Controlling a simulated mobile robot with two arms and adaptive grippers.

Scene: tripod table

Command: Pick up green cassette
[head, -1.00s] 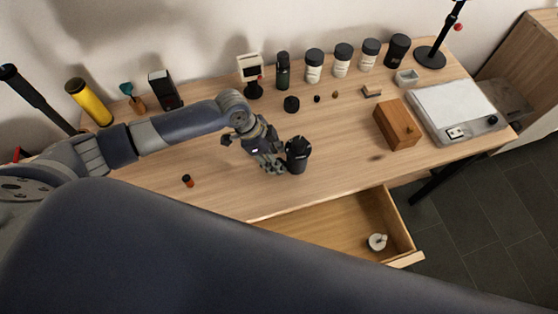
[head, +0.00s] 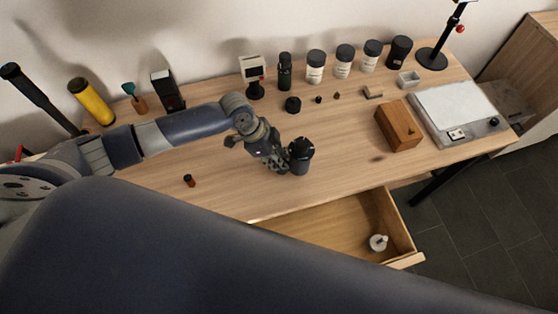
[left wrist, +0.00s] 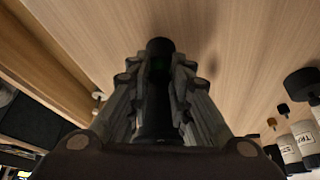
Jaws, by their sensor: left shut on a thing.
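My left gripper (head: 282,160) is over the middle of the desk, near its front edge. It is shut on a black cylindrical canister (head: 301,150) with a rounded top. In the left wrist view the dark cylinder (left wrist: 157,90) lies between both rows of finger links, with a faint green tint on its side. I cannot tell whether it is the green cassette; no other clearly green cassette shows. The fingers hide part of it. I cannot tell if it is clear of the desk. My right gripper is not in view.
An open drawer (head: 408,247) below the front edge holds a small white thing (head: 378,242). A small orange-and-black thing (head: 189,180) lies left of the gripper. A wooden box (head: 400,128) stands right. Jars and bottles (head: 316,67) line the back.

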